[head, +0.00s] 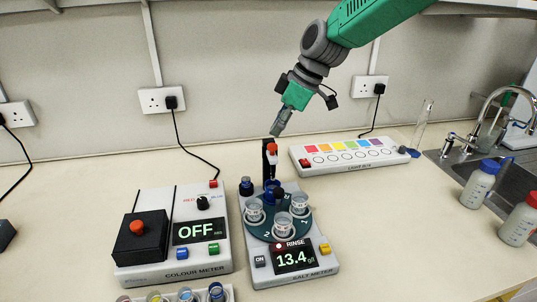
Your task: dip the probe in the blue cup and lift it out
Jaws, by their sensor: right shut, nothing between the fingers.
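The salt meter (310,267) stands at the middle front, its display reading 13.4 beside a RINSE label. A round dark teal turntable (266,229) on it carries several clear cups. Behind them a blue item (268,190), perhaps the blue cup, sits under the probe holder and is partly hidden. A black upright post (265,158) with a red knob (272,147) rises at the back; the thin probe below the knob is too small to make out clearly. My right gripper (277,131) is shut and empty, pointing down just above the red knob. My left gripper is out of view.
The colour meter (172,270), showing OFF, stands to the left. A light box (345,154) lies behind to the right. Small vials (185,295) are at the front edge. Bottles (480,183) and a sink (455,165) are at the right. The bench right of the salt meter is clear.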

